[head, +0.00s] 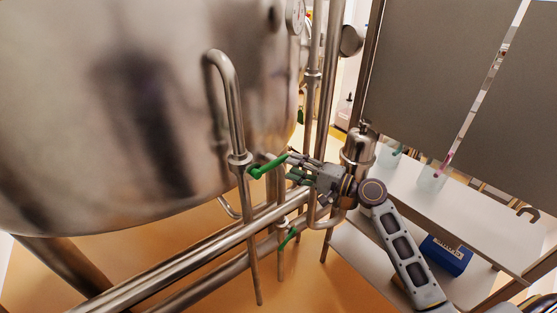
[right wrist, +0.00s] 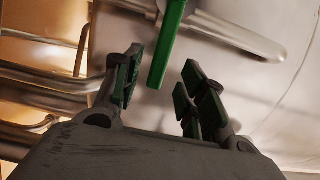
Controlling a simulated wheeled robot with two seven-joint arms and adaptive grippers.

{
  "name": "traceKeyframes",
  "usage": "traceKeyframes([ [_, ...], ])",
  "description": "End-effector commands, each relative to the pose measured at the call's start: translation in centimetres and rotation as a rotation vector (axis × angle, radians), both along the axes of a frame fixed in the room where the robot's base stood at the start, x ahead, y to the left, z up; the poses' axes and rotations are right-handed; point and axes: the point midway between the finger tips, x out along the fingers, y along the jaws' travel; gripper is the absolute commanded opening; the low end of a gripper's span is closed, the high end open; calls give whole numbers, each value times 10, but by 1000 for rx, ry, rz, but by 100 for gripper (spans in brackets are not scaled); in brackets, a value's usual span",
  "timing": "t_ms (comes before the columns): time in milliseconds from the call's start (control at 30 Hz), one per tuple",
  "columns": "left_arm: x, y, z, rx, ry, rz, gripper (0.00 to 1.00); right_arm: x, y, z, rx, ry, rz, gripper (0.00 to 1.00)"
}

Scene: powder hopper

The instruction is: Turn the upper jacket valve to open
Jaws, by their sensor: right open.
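The upper jacket valve has a green lever handle (head: 268,166) on the pipe beside the big steel vessel (head: 110,110). In the right wrist view the green lever (right wrist: 166,45) comes down from the top, its free end in the gap between my fingers. My right gripper (head: 293,166) is open at the lever's right end. In the right wrist view its two green-padded fingers (right wrist: 163,82) stand apart on either side of the lever, with gaps visible. The valve body is partly hidden in the wrist view. My left gripper is not in view.
A lower green valve handle (head: 288,238) is on a pipe below. Long steel pipes (head: 190,262) cross under the vessel, and upright pipes (head: 327,70) stand behind my gripper. A steel canister (head: 357,150) is close to my right wrist. A blue box (head: 446,254) sits on a shelf at right.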

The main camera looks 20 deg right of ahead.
Motion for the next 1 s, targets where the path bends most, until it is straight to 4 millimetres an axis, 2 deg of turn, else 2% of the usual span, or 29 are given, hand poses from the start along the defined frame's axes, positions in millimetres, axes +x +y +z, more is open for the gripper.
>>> traceKeyframes([
  [500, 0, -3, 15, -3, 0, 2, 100, 39, 36, 1, 1, -1, 0, 41],
  [1000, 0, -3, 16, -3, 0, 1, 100, 46, 42, 0, -1, -1, 1, 41],
])
